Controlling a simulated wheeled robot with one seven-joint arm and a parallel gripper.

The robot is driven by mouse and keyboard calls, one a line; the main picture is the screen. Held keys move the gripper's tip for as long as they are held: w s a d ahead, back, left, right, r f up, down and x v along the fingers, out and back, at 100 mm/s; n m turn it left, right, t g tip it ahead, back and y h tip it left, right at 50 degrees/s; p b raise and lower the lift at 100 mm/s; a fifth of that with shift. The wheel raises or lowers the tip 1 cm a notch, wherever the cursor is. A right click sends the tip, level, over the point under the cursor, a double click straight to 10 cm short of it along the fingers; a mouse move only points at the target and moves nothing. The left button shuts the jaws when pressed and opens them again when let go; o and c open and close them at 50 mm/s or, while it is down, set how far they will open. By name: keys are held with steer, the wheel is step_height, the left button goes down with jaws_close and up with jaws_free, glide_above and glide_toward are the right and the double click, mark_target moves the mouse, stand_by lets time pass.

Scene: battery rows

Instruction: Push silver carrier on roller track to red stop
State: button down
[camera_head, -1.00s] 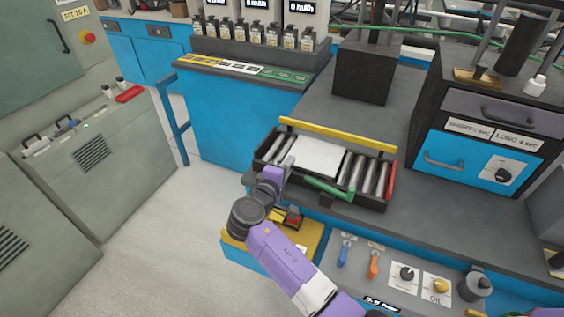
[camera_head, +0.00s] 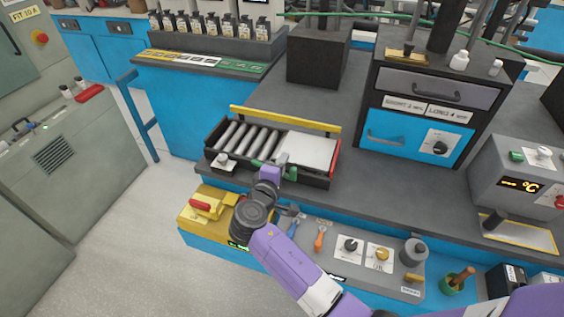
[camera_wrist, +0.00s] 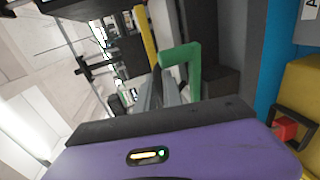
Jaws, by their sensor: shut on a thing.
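The silver carrier (camera_head: 305,150) is a flat pale plate lying on the right part of the roller track (camera_head: 246,140). Its right edge is at or very near the red stop (camera_head: 334,158); I cannot tell if they touch. A green handle (camera_head: 291,171) shows at the carrier's front side, mostly behind my gripper (camera_head: 281,163). My gripper is at the track's front edge, below the carrier's left part, and seems shut on this green handle. In the wrist view, the green handle (camera_wrist: 183,58) rises just beyond my fingers (camera_wrist: 163,88); the exact contact is hidden.
A yellow rail (camera_head: 285,120) runs along the track's back. Bare rollers fill its left part. A yellow box with a red switch (camera_head: 203,205) and a control panel (camera_head: 345,250) lie in front and below. A black block (camera_head: 318,55) stands behind.

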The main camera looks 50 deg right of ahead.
steer(key=shift+s+d+f, duration=0.1)
steer(key=shift+s, duration=0.15)
steer(key=c, duration=1.5)
jaws_free()
steer(key=b+v, duration=0.1)
steer(key=v, duration=0.7)
steer(key=shift+w, duration=0.1)
